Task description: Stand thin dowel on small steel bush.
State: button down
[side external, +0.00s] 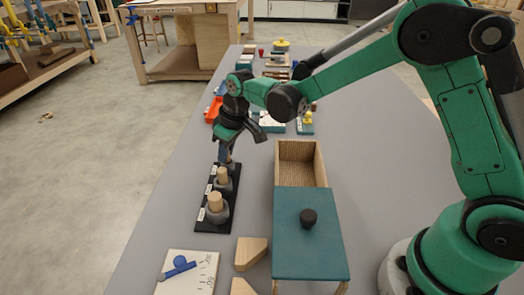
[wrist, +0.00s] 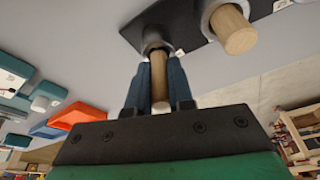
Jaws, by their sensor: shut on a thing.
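The thin dowel (wrist: 160,85) is pale wood, held between the two blue fingers of my gripper (wrist: 160,68) in the wrist view. Its far end meets the small steel bush (wrist: 152,44), a grey ring on the black board (wrist: 178,22); I cannot tell whether it is fully seated. In the side external view my gripper (side external: 226,158) points down at the far end of the black board (side external: 205,226). There the fingers hide most of the thin dowel and its bush.
Two thicker dowels (side external: 222,174) (side external: 215,201) stand in grey bushes nearer the camera on the board. A wooden box (side external: 318,165) with a teal lid (side external: 308,250) and black knob lies to the right. An orange bin (side external: 214,110) stands beyond my gripper.

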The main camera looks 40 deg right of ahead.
jog(key=shift+f, duration=0.2)
jog(key=c, duration=0.7)
grip_release()
jog(key=o, duration=0.6)
jog(key=shift+c, duration=0.2)
jog(key=shift+r, duration=0.1)
jog(key=shift+r, duration=3.4)
